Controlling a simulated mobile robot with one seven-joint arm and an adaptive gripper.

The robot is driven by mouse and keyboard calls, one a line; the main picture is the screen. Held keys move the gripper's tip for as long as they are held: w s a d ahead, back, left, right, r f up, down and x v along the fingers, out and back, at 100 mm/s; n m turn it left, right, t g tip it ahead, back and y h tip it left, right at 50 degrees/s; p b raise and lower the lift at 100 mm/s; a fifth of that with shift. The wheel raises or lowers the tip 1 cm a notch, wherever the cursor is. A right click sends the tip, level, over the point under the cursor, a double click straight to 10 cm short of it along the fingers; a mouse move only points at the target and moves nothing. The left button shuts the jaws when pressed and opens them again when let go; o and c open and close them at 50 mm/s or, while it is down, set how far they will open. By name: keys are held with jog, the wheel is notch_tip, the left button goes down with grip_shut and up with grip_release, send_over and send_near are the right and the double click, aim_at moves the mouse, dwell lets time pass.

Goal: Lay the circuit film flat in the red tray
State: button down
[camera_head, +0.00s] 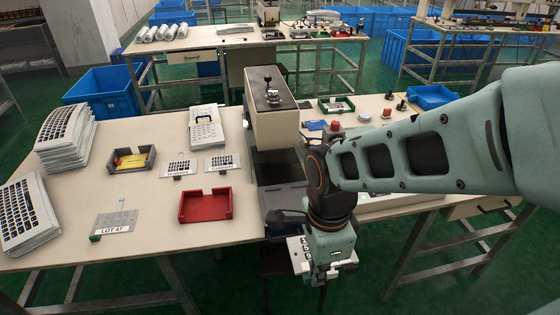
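The red tray (184,218) lies on the table, left of my arm, and looks empty. My gripper (322,283) points down at the lower right, beyond the table's front edge and to the right of the red tray. A pale film with dark key squares (298,252) shows at the gripper, sticking out to its left, and looks held between the fingers. The fingertips are small and partly hidden. Two similar films, a left one (179,168) and a right one (222,163), lie flat on the table behind the red tray.
A grey tray (112,165) with a yellow item sits behind left of the red tray. Film stacks (66,150) (28,220) stand at the left. A "LOT 47" plate (115,222) lies at the front. A press-like machine (272,115) stands behind my gripper.

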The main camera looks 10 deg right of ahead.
jog(key=shift+w, duration=0.1)
jog(key=shift+w+f+n, duration=0.2)
jog(key=shift+w+n, duration=0.4)
jog(key=shift+w+f+n, duration=0.2)
jog(key=shift+w+n, duration=0.4)
jog(key=w+f+n, duration=0.1)
jog(key=w+n, duration=0.4)
jog(key=w+f+n, duration=0.2)
jog(key=w+n, duration=0.3)
jog(key=w, duration=0.1)
jog(key=w+f+n, duration=0.2)
jog(key=w+n, duration=0.3)
jog(key=shift+w+a+f+n, duration=0.15)
jog(key=shift+w+a+n, duration=0.15)
